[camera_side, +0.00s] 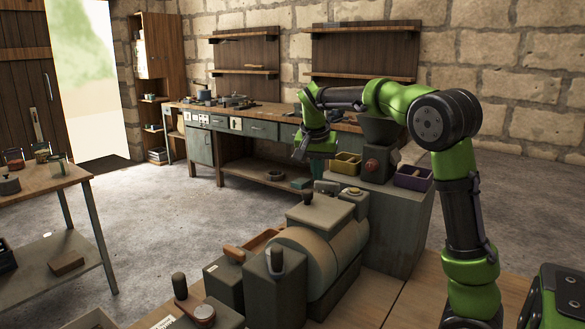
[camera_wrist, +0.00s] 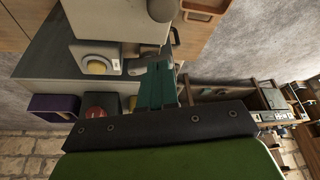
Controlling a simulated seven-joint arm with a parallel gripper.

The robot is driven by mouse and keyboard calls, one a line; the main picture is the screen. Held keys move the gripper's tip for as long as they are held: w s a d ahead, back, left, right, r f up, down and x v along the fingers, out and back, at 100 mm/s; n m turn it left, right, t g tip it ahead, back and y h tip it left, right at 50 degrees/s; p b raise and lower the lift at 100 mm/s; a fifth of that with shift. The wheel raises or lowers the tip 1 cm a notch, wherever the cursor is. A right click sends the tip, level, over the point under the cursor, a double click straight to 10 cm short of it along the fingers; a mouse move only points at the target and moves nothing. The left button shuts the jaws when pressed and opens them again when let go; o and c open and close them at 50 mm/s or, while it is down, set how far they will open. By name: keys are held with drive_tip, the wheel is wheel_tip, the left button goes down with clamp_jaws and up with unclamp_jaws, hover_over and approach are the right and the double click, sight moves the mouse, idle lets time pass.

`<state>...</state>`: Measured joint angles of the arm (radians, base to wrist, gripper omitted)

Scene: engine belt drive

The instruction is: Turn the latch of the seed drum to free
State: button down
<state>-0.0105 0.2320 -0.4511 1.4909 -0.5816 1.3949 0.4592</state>
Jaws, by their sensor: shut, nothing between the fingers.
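The seed drum (camera_side: 318,252) is a rounded beige body in a grey machine at the front centre of the side view. I cannot tell which of these is the latch. My gripper (camera_side: 302,155) hangs in the air above and behind the drum, apart from it. In the wrist view its teal fingers (camera_wrist: 160,85) are together with nothing held. A pale machine housing (camera_wrist: 105,20) shows beyond them.
A yellow round button (camera_side: 352,191) is on the machine; it also shows in the wrist view (camera_wrist: 96,66). A yellow bin (camera_side: 345,164), a red-knobbed box (camera_side: 375,165) and a purple bin (camera_side: 413,178) stand behind. A workbench (camera_side: 262,128) lines the wall.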

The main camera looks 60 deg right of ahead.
sight(319, 185)
drive_tip(key=shift+x, duration=1.25)
drive_tip(key=shift+w+d+m+g, duration=0.3)
drive_tip(key=shift+w+d+m, duration=0.1)
drive_tip(key=shift+m, duration=0.3)
drive_tip(key=shift+w+d+m+g, duration=0.15)
drive_tip(key=shift+m+g, duration=0.15)
drive_tip(key=shift+m, duration=0.5)
